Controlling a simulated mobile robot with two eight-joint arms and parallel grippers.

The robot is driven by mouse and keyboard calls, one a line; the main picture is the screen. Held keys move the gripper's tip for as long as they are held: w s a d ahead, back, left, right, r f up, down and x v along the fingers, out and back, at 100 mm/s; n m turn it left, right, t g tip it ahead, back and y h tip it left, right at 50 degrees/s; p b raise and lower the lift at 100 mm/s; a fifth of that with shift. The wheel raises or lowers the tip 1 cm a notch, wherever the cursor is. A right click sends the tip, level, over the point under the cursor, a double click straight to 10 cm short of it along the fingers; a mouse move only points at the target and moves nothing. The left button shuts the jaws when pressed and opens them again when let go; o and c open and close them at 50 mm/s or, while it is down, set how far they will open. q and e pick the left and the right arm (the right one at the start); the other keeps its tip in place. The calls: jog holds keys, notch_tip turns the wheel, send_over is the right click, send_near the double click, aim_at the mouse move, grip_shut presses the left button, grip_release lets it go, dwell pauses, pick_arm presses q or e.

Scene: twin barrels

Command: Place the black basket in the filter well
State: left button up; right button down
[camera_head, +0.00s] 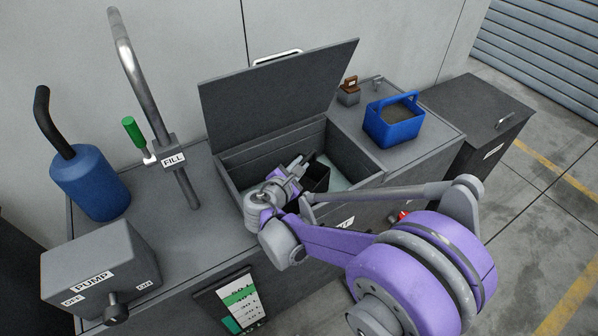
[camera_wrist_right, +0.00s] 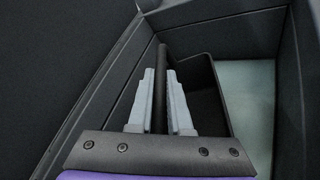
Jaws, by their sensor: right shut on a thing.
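The black basket (camera_head: 317,177) is inside the open filter well, partly hidden by my right arm in the head view. The filter well (camera_head: 354,155) is a grey box with its lid (camera_head: 285,92) raised at the back. My right gripper (camera_head: 300,163) reaches into the well and is shut on the basket's handle. In the right wrist view the two grey fingers (camera_wrist_right: 158,100) close on the upright black handle, and the basket (camera_wrist_right: 203,85) opens to its right. I cannot tell whether the basket touches the floor of the well. My left gripper is not in view.
A blue basket (camera_head: 392,127) stands on the counter right of the well, near a small block (camera_head: 348,96). On the left are the FILL pipe (camera_head: 177,165), a blue canister (camera_head: 92,186) and the PUMP box (camera_head: 98,270). A pale floor (camera_wrist_right: 247,105) shows right of the basket.

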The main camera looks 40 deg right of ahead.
jog(key=shift+f, duration=0.9)
jog(key=c, duration=1.3)
grip_release()
jog(key=shift+f, duration=0.15)
jog(key=o, duration=0.5)
jog(key=shift+c, duration=0.2)
jog(key=shift+r, duration=0.25)
jog(key=p+v, duration=0.2)
jog(key=v, duration=1)
